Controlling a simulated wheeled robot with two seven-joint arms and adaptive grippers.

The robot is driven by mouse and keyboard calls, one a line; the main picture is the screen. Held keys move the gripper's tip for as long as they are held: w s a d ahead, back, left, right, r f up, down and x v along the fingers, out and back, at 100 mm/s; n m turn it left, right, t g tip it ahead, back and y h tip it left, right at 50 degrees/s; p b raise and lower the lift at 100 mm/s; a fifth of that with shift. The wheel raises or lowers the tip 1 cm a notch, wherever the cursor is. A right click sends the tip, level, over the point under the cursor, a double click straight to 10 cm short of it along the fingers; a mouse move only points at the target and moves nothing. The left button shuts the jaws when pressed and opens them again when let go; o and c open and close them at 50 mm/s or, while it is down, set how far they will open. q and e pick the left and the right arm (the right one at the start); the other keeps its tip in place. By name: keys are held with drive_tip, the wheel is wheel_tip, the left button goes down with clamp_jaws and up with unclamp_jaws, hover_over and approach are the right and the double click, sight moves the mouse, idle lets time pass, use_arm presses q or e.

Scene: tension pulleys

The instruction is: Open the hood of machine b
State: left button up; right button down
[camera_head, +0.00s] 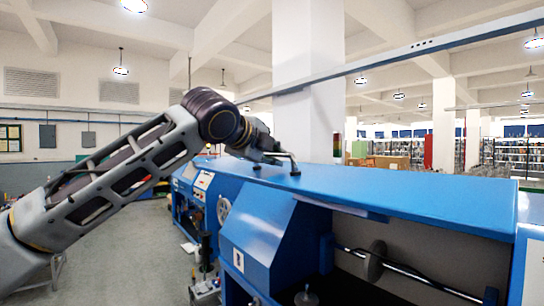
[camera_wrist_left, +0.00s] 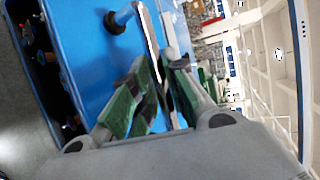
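The blue hood (camera_head: 380,190) of a long blue machine lies flat and closed along the machine's top. A dark bar handle (camera_head: 293,165) stands on it near the back left. My left gripper (camera_head: 272,156) is at this handle. In the left wrist view the handle bar (camera_wrist_left: 146,30) runs in between the fingers of my left gripper (camera_wrist_left: 162,68), which have green pads. The fingers lie close on either side of the bar; whether they press on it I cannot tell. My right gripper is not in view. No label naming machine b is readable.
Below the hood the machine's front is open, with a shaft and a dark disc (camera_head: 376,260). A handwheel (camera_head: 223,209) and control panel (camera_head: 204,181) are to the left. A white pillar (camera_head: 308,80) stands behind. The floor (camera_head: 130,250) at left is largely clear.

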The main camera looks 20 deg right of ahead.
use_arm(q)
drive_tip(key=shift+o, duration=1.3)
drive_tip(key=shift+s+a, duration=0.1)
drive_tip(key=shift+a, duration=0.05)
drive_tip(key=shift+s+a+r, duration=0.2)
drive_tip(key=shift+s+a, duration=0.15)
drive_tip(key=shift+s, duration=0.05)
drive_tip(key=v, duration=1)
drive_tip(key=shift+s+a, duration=0.2)
drive_tip(key=shift+a, duration=0.1)
